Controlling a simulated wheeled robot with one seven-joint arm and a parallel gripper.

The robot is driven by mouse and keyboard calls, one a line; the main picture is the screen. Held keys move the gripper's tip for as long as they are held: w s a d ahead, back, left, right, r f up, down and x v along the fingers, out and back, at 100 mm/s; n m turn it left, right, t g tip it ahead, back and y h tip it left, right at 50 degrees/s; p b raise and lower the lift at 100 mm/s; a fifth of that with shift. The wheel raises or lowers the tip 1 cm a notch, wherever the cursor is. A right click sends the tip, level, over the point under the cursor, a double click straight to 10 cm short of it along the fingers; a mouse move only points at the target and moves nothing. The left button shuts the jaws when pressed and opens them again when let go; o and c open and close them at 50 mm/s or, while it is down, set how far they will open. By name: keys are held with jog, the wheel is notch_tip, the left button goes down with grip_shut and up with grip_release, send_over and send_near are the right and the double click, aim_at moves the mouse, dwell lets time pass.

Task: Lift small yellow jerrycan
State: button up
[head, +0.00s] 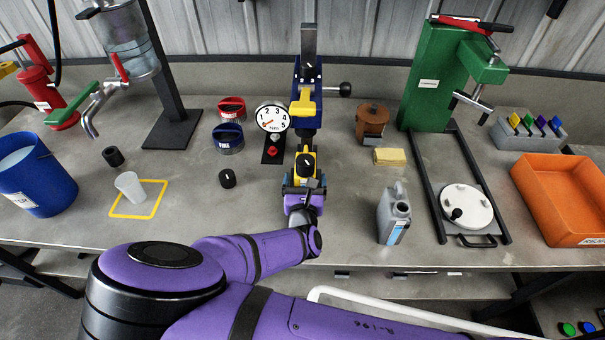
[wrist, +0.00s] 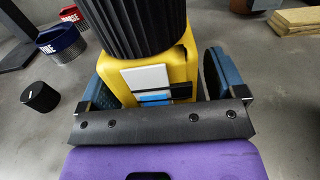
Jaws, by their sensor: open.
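The small yellow jerrycan (head: 306,168) stands upright on the bench in front of the dial, with a black cap on top. In the wrist view the yellow jerrycan (wrist: 180,72) shows large, with a ribbed black cap and a white, blue and black label. My gripper (head: 302,184) is open, low at the bench, with its blue fingers on either side of the jerrycan. In the wrist view my gripper (wrist: 155,85) shows a small gap between its right finger and the jerrycan; the left finger is close to it, contact unclear. The jerrycan's base is hidden.
Behind the jerrycan stand a dial gauge (head: 272,118) and a blue-yellow column device (head: 306,95). A loose black cap (head: 228,178) lies to the left.

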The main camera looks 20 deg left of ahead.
jog(key=shift+c, duration=0.4)
jog(key=c, duration=1.5)
grip_shut()
jog(key=shift+r, duration=0.15)
